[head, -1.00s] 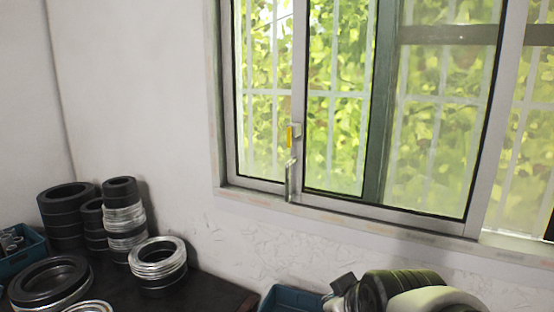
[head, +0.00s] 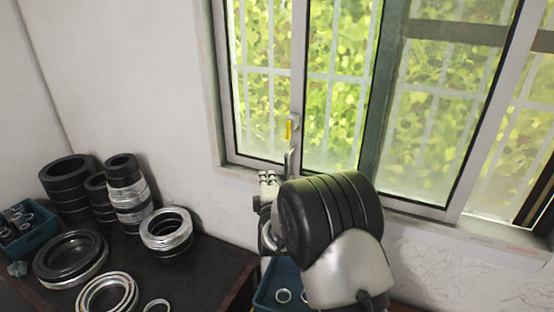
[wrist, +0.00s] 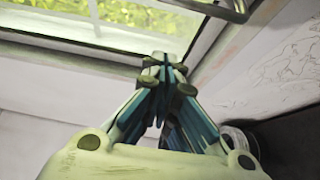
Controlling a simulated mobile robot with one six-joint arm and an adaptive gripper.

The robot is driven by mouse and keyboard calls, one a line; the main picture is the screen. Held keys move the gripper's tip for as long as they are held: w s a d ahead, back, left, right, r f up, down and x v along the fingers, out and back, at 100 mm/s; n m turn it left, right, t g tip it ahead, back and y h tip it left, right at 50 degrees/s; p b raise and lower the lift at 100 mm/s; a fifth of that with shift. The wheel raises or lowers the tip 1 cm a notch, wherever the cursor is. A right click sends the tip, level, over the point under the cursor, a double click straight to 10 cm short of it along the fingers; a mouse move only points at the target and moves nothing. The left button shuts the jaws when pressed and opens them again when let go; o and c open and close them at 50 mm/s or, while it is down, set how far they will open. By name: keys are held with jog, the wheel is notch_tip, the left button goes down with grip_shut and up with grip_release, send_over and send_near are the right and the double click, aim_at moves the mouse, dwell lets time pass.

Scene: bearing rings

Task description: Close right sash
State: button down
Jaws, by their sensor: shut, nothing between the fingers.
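The right sash (head: 487,110) is a light grey metal-framed glass pane in the window, with its left stile (head: 298,100) beside the left pane (head: 262,95). A yellow latch (head: 289,130) sits on that stile. A brighter gap shows past the sash's right edge. My gripper (head: 269,176) is shut and empty, just below and left of the latch in the head view, near the sill. Whether it touches anything is unclear. In the wrist view its fingers (wrist: 165,62) meet at the tips below the window glass. My arm hides part of the lower sash rail and sill.
A dark table (head: 200,262) at lower left holds stacks of black and silver bearing rings (head: 128,193) and a blue bin (head: 32,232). Another blue bin (head: 268,290) with rings stands under my arm. The wall right of my arm is clear.

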jog(key=w+d+p, duration=0.2)
jog(key=w+p, duration=0.1)
jog(key=w, duration=0.5)
jog(key=shift+w+d, duration=0.2)
jog(key=shift+d, duration=0.15)
jog(key=s+d+b, duration=0.5)
jog(key=d+b, duration=0.2)
jog(key=d, duration=0.5)
jog(key=s+d+b, duration=0.5)
jog(key=d+b, duration=0.3)
jog(key=d, duration=0.4)
jog(key=shift+d+b, duration=0.1)
jog(key=shift+b, duration=0.2)
